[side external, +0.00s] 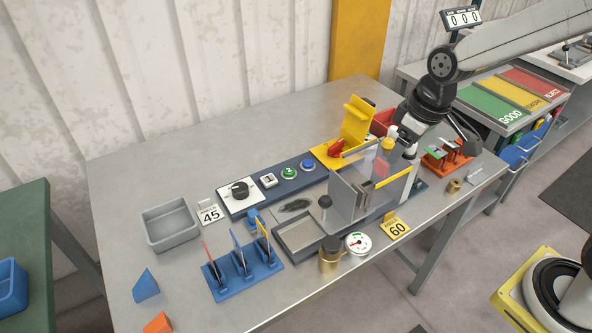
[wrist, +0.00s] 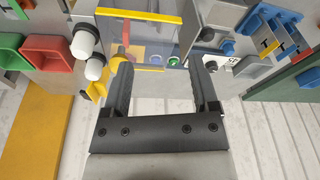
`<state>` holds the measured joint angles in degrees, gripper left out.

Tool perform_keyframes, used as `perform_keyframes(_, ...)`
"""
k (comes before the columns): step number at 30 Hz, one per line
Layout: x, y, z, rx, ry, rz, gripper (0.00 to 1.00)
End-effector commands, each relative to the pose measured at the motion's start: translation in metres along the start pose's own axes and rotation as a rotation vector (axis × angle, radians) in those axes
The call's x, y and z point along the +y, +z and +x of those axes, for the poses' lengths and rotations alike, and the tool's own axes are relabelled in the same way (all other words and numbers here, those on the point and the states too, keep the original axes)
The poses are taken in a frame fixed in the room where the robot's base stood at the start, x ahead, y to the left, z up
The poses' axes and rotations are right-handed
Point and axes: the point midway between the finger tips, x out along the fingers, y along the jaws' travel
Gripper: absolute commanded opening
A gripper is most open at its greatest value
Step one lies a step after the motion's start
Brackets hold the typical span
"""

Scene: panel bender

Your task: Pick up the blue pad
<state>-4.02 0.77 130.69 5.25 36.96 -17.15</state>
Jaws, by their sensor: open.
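A blue rack (side external: 245,279) stands at the front left of the bench and holds thin upright pads. The blue pad (side external: 237,250) is in the middle slot, between a red pad (side external: 208,259) and a yellow pad (side external: 263,238). My gripper (side external: 409,149) is at the right, beside the bender's clear guard, far from the blue pad. In the wrist view my gripper (wrist: 161,68) is open, with nothing between its fingers.
A control strip (side external: 265,184) lies behind. A grey bin (side external: 171,225), a gauge (side external: 358,243) and a brass cylinder (side external: 329,260) are near the rack.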

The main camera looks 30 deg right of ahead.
Motion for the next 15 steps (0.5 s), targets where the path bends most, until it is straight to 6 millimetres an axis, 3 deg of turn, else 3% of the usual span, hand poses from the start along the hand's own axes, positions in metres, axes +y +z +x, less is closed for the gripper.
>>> perform_keyframes(8,-0.03,-0.074,0.011,-0.001,-0.095,-0.328,0.76)
perform_keyframes(15,-0.069,-0.135,0.027,0.027,-0.195,-0.648,0.76)
